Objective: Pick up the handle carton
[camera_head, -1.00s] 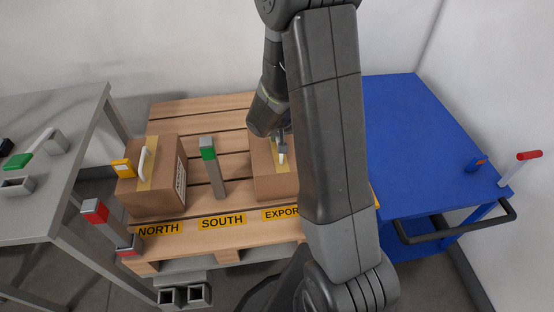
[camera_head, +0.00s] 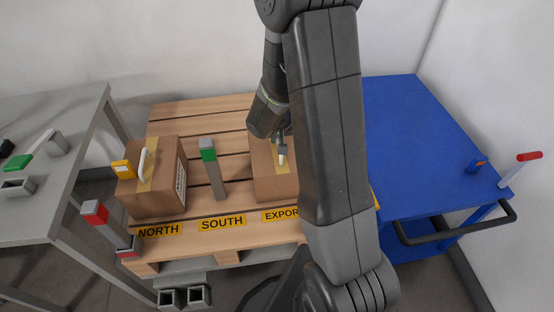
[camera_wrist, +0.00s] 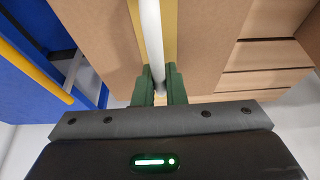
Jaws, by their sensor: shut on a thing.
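The brown handle carton (camera_head: 268,180) is on the EXPORT side of the pallet, partly hidden behind my arm. In the wrist view the carton (camera_wrist: 215,45) shows a yellow tape strip and a white bar handle (camera_wrist: 151,35). My gripper (camera_wrist: 158,72) has its green fingers on both sides of the handle, shut on it. In the head view my gripper (camera_head: 281,150) is at the carton's top, mostly hidden by the wrist. I cannot tell whether the carton is clear of the pallet.
Another handled carton (camera_head: 155,198) sits at NORTH on the wooden pallet (camera_head: 235,238). A grey post with a green top (camera_head: 208,150) stands between the cartons. A blue cart (camera_head: 410,130) is at right, a grey table (camera_head: 60,115) at left.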

